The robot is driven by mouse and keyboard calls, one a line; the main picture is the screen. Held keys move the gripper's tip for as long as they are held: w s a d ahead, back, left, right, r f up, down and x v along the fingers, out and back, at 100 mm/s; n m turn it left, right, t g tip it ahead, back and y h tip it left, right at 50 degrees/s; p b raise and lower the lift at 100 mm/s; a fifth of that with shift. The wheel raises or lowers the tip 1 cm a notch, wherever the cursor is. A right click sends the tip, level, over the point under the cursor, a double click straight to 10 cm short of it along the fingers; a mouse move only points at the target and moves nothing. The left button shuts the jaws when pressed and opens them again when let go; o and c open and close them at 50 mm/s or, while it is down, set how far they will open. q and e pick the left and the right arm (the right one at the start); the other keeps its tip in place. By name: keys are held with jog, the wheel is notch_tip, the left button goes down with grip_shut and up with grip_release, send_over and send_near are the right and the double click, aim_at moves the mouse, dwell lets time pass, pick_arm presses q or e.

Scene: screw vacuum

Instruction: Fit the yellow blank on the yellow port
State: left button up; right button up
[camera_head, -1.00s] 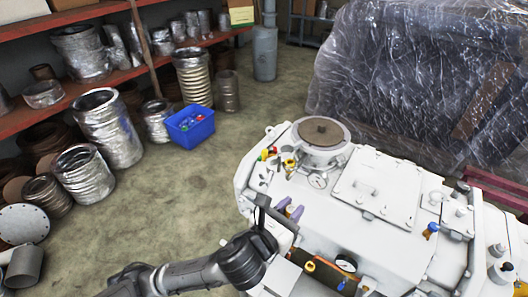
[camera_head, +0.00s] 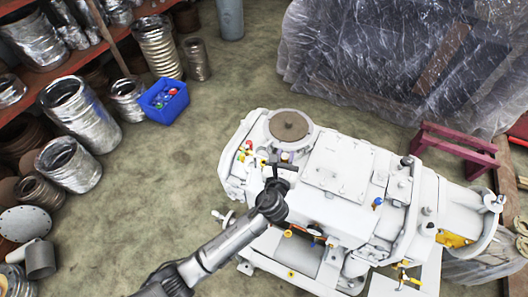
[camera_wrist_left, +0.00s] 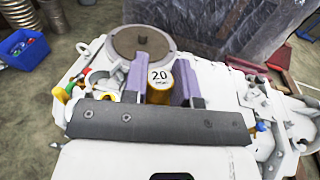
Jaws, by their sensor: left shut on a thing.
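My left gripper (camera_wrist_left: 164,85), with purple fingers, is shut on a yellow cylinder (camera_wrist_left: 158,95) with a pale end marked "20", which looks like the yellow blank. In the head view the left gripper (camera_head: 283,161) is over the white machine, just in front of its round brown-topped flange; the held piece is not clear there. A yellow ring-shaped fitting (camera_wrist_left: 104,97), perhaps the yellow port, shows left of the fingers, apart from the held piece. Other small yellow, green and red fittings (camera_wrist_left: 76,86) sit farther left. I cannot tell for sure which is the port. My right gripper is not in view.
The white machine (camera_head: 338,166) has a raised round flange (camera_head: 289,126) behind the gripper and a plate with handles to the right. A blue bin (camera_head: 164,100) stands on the floor at left. Plastic-wrapped equipment (camera_head: 400,55) stands behind. Floor left of the machine is clear.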

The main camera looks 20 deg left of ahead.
pick_arm(q)
jog(key=shift+w+d+r+p, duration=0.15)
jog(key=shift+w+d+p, duration=0.05)
jog(key=shift+d+p, duration=0.3)
jog(key=shift+w+d+r+p, duration=0.15)
jog(key=shift+d+p, duration=0.35)
jog(key=b, duration=0.2)
send_over(264, 162)
notch_tip(264, 162, down, 7)
jog(key=shift+r, duration=0.2)
jog(key=shift+f+b, duration=0.85)
jog(key=shift+f, duration=1.2)
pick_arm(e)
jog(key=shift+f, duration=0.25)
pick_arm(q)
jog(key=shift+f, duration=0.15)
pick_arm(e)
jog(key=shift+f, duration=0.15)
pick_arm(q)
jog(key=shift+f+b, duration=0.35)
jog(key=shift+b, duration=0.15)
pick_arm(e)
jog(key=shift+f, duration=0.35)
pick_arm(q)
jog(key=o, duration=0.9)
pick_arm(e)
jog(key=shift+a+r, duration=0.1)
